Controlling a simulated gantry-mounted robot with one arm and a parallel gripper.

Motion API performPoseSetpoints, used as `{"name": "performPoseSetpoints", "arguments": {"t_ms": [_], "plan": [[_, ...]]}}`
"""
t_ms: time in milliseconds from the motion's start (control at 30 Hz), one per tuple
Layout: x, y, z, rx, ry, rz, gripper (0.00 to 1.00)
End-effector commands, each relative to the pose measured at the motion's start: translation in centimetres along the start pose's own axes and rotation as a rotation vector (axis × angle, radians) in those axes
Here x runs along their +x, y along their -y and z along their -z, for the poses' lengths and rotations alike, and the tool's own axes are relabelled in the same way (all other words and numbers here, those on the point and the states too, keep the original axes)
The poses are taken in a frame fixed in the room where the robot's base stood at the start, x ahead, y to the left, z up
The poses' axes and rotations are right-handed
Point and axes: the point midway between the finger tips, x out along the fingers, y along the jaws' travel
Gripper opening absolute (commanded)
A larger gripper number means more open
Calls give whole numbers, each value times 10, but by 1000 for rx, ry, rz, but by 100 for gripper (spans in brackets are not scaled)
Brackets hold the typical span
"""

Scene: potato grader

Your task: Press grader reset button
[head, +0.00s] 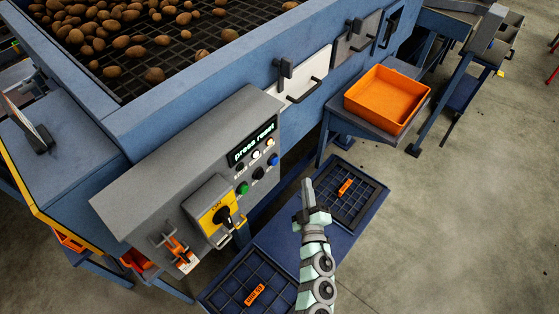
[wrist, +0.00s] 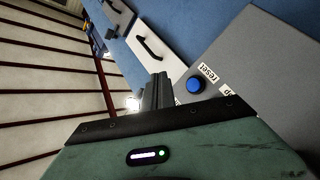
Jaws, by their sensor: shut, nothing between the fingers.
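The blue reset button (head: 275,159) is at the right end of the button row on the grey control panel (head: 150,187). In the wrist view the blue button (wrist: 196,85) is beside a label reading "reset". The panel display (head: 251,144) reads "press reset". My gripper (head: 307,184) is shut and empty, to the right of and below the button in the head view, apart from it. In the wrist view my gripper's fingers (wrist: 157,90) are together, left of the button.
A green button (head: 242,188), a black button (head: 258,173) and a yellow-plated switch (head: 217,214) are on the same panel. An orange bin (head: 387,100) stands on a shelf at the right. Potatoes lie on the grader's grid above. Open floor is at the right.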

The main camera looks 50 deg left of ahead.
Motion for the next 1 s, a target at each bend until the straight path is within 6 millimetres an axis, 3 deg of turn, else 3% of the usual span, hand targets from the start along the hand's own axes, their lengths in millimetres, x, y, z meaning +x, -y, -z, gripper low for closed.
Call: {"name": "performPoseSetpoints", "arguments": {"t_ms": [267, 700, 1000], "plan": [[7, 5, 5, 1, -1, 0, 0], [48, 35, 35, 2, -3, 0, 0], [61, 44, 45, 0, -2, -1, 0]]}}
